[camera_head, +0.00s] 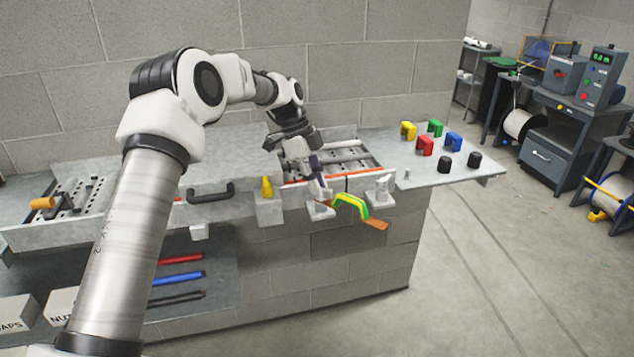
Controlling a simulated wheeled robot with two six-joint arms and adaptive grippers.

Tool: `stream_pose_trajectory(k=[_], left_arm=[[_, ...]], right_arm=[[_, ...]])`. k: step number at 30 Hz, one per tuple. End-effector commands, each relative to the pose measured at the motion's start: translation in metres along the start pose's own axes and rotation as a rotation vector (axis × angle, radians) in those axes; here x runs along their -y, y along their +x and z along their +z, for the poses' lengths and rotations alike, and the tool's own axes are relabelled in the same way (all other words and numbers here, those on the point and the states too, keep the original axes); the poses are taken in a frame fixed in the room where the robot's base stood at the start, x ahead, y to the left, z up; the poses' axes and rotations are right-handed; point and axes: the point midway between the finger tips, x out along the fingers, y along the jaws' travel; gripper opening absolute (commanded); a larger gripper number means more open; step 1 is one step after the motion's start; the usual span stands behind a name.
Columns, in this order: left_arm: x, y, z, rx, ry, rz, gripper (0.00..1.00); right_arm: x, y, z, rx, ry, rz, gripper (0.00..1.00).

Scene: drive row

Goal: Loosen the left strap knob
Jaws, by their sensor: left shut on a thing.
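My right gripper is not in view.
A yellow cone-shaped piece (266,186) and a black handle (210,192) lie left of the gripper. Coloured clips, such as a red one (424,146), and black caps (444,163) stand on the right shelf (470,178).

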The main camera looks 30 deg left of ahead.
Motion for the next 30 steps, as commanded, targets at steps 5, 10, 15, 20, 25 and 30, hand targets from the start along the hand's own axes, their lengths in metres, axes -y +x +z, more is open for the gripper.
stream_pose_trajectory(k=[5,10,15,20,25,30], left_arm=[[-0.004,0.005,0.002,0.000,-0.114,-0.038,0.00],[-0.006,0.005,0.001,0.000,-0.254,-0.095,0.00],[-0.009,0.005,0.000,0.001,-0.403,-0.156,0.00],[-0.011,0.005,-0.001,0.002,-0.543,-0.215,0.00],[-0.012,0.005,-0.003,0.003,-0.692,-0.276,0.00],[-0.014,0.006,-0.004,0.005,-0.840,-0.337,0.00]], right_arm=[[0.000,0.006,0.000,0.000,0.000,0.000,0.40],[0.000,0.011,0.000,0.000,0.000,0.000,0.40],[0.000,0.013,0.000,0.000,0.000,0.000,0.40],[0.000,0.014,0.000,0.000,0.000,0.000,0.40],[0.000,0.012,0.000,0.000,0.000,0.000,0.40],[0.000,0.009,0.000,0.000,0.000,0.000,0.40]])
